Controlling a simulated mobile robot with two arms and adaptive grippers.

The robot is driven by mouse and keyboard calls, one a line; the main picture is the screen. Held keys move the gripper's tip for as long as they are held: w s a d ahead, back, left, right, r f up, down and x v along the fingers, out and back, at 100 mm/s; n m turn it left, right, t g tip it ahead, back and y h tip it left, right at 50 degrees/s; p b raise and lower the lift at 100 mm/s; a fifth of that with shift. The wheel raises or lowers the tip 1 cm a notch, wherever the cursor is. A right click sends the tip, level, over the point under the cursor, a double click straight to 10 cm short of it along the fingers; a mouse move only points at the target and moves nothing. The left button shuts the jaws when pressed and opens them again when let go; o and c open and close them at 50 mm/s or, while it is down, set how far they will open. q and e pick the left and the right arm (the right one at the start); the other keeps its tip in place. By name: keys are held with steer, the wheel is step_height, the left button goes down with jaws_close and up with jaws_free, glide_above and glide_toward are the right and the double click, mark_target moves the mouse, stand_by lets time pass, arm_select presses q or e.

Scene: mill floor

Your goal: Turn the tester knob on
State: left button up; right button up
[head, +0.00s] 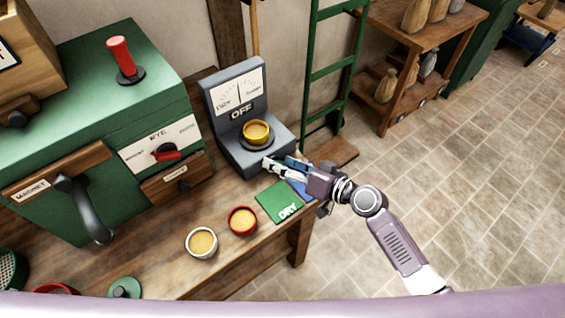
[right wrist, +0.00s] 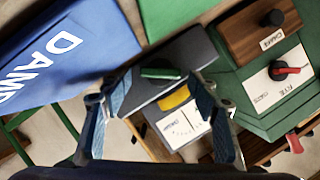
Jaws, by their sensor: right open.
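The tester (head: 229,152) is a grey device on the bench with an upright dial panel (head: 238,90) reading OFF. A yellow cup (head: 257,131) of grain sits on its round plate. My right gripper (head: 268,164) is at the tester's front face, open. In the right wrist view, a green bar, which looks like the tester knob (right wrist: 162,72), lies between the open fingers (right wrist: 163,82). I cannot tell whether they touch it. In the head view the gripper hides the knob. My left gripper is not in view.
A green DRY mat (head: 277,201) and a blue DAMP mat (right wrist: 50,62) lie by the bench edge. A red cup (head: 242,221) and a white cup (head: 202,243) stand nearby. A green machine (head: 100,75) stands left; a green ladder (head: 331,70) leans behind.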

steer(key=shift+s, duration=0.1)
steer(key=v, duration=1.2)
